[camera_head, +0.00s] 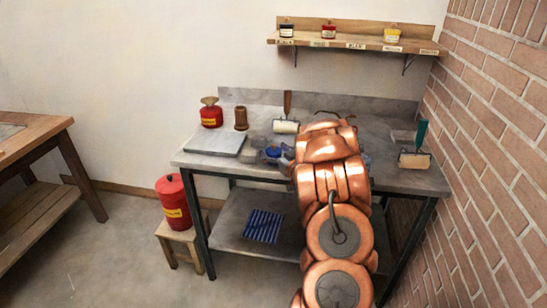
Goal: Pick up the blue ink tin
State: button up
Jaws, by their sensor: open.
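A small blue tin (272,152), which looks like the blue ink tin, sits on the grey metal bench (257,170), left of my copper arm. My gripper (286,155) is open, at the left side of my arm and close beside the tin. My arm hides most of the gripper, so I cannot tell whether its fingers are around the tin or only next to it. The tin's right side is partly hidden.
A grey slab (215,143), red can (211,115), brown jar (241,118) and white roller (286,126) stand left and behind. A wall shelf (355,42) holds black, red and yellow tins.

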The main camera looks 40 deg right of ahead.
jog(key=c, duration=1.5)
jog(key=shift+s+b, duration=0.1)
jog(key=shift+b, duration=0.25)
